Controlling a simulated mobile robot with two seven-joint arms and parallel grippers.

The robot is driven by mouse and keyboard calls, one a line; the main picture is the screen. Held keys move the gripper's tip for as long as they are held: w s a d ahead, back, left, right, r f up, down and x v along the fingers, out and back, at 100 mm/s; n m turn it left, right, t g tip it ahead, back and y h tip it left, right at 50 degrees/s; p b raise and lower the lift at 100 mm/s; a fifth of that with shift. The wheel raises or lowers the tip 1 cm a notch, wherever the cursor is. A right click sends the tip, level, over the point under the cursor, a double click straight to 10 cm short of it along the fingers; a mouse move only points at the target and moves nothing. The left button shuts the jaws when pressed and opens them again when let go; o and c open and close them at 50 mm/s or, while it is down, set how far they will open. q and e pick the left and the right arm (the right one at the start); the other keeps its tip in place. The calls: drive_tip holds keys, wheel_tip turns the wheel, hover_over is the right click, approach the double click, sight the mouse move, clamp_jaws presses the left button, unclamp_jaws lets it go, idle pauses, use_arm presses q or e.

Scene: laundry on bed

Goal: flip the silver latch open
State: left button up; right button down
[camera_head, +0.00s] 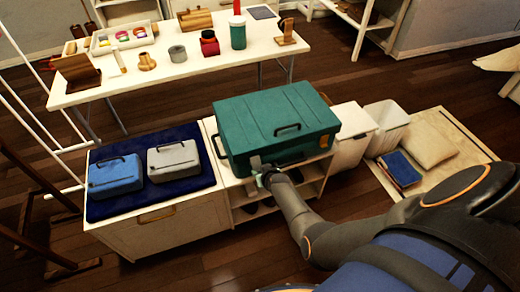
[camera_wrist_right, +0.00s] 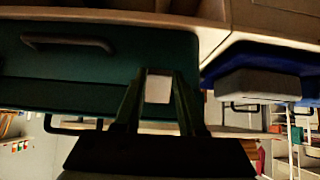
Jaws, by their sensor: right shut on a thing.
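A large green case (camera_head: 250,112) with dark handles stands on the white cabinet, its lid down. A silver latch (camera_head: 255,161) shows on its front near the lower left. My right gripper (camera_head: 262,174) is at the case's front and shut on the latch. In the right wrist view, which looks upside down, the two dark fingers (camera_wrist_right: 157,92) have the pale latch plate (camera_wrist_right: 158,87) between them, against the green case wall (camera_wrist_right: 85,72). The fingers hide the latch's edges, so its exact angle is hard to tell. My left gripper is not in view.
A blue case (camera_head: 115,177) and a grey case (camera_head: 174,160) lie on a dark blue cloth to the left. White bins (camera_head: 352,140) stand to the right. A long white table (camera_head: 190,68) with small objects is behind. My right arm covers the lower right.

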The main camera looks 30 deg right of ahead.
sight(259, 170)
drive_tip(key=shift+w+a+r+g+p, duration=0.1)
drive_tip(key=shift+r+g+p, duration=0.8)
drive_tip(key=shift+p, duration=0.1)
drive_tip(key=shift+r+g+y, duration=0.1)
drive_tip(key=shift+g+y, duration=0.3)
drive_tip(key=shift+g, duration=0.1)
drive_tip(key=shift+r+g, duration=0.1)
drive_tip(key=shift+g, duration=0.3)
drive_tip(key=shift+r+g, duration=0.25)
drive_tip(key=shift+g, duration=0.45)
use_arm(q)
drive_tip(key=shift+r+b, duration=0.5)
drive_tip(key=shift+b, duration=0.65)
use_arm(e)
drive_tip(key=shift+w+r+g+y, duration=0.2)
drive_tip(key=shift+r+g+y, duration=0.35)
drive_tip(key=shift+g, duration=0.55)
drive_tip(key=shift+r, duration=0.1)
drive_tip(key=shift+c, duration=2.4)
unclamp_jaws()
